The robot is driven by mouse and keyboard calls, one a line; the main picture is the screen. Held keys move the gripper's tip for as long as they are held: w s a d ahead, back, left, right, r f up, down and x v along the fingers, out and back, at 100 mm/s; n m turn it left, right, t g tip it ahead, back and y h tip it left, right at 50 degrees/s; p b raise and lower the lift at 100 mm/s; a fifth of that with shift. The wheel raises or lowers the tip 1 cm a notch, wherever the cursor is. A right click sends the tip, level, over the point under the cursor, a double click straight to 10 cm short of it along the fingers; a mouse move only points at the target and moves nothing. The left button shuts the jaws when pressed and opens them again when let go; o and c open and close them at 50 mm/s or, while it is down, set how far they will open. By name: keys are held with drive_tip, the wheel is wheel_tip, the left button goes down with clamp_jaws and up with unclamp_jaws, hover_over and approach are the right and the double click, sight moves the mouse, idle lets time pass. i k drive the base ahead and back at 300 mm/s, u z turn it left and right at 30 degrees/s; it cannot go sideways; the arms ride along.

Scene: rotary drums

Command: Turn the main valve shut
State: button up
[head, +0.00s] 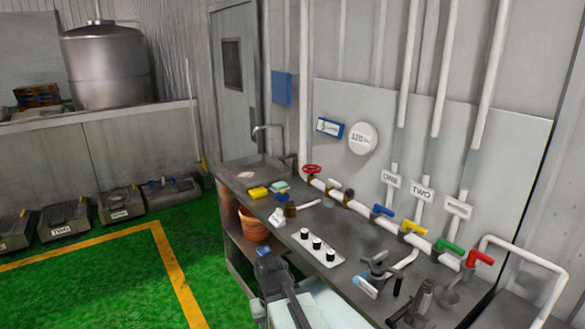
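A white pipe runs along the back of the grey counter with several valves on it. A red round handwheel (312,169) sits at its far left end. Blue (383,211), yellow (413,227) and green (447,246) levers follow to the right, and a red lever (480,257) sits at the right end. I cannot read a label that says which one is the main valve. My gripper (264,252) seems to be at the end of the dark arm at the bottom centre, by the counter's front edge, well apart from the valves. Its fingers are too small to tell.
The counter (340,273) holds a yellow sponge (258,192), a white panel with black knobs (317,246) and metal fittings (380,268). An orange bucket (252,225) stands on the shelf below. Green floor (110,290) is open at left. Signs ONE (391,178) and TWO (422,190) hang above.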

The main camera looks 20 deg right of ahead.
sight(317, 171)
drive_tip(key=u, duration=0.45)
drive_tip(key=i, duration=2.1)
drive_tip(key=z, duration=0.45)
drive_tip(key=k, duration=0.7)
drive_tip(key=z, duration=0.25)
drive_tip(key=i, duration=0.7)
drive_tip(key=u, duration=0.15)
